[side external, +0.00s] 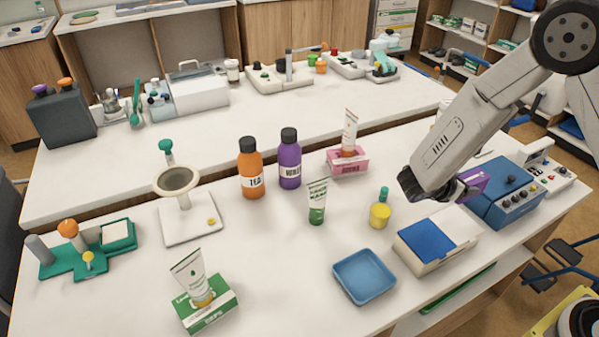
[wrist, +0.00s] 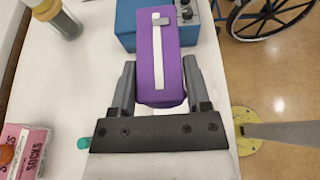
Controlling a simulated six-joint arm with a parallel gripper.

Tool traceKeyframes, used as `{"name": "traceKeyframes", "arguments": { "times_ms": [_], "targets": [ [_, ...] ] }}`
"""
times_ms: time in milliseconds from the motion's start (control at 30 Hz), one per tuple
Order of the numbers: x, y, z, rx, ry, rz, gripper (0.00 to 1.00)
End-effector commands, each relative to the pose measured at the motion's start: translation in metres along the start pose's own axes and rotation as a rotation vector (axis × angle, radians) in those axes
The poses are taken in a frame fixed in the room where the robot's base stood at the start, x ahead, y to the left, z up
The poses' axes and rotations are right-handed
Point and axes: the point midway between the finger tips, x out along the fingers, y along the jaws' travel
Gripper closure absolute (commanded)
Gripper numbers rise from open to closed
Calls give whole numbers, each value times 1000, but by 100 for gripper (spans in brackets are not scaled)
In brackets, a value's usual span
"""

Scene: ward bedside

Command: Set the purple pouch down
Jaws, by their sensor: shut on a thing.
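The purple pouch (wrist: 173,82) has a white strip with a grey tab down its top. In the wrist view it sits between both fingers of my gripper (wrist: 160,88), which is shut on it. In the side view my gripper (side external: 456,190) is at the right, and only part of the pouch (side external: 476,182) shows beside the blue box with knobs (side external: 508,197). In the wrist view the pouch's far end overlaps the blue box (wrist: 127,28). I cannot tell whether the pouch touches the box or is held above it.
A white box with a blue top (side external: 427,241) stands just in front of my gripper. Bare white table lies around the tray. A wheelchair wheel (wrist: 268,14) is beyond the table edge.

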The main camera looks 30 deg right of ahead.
Motion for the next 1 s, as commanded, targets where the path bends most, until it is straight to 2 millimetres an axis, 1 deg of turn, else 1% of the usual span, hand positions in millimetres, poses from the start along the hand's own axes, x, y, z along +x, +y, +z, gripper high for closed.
{"name": "traceKeyframes", "arguments": {
  "times_ms": [600,1000],
  "targets": [
    [30,78,-26,0,-1,-1,100],
    [53,111,-63,-1,-1,0,100]
  ]
}}
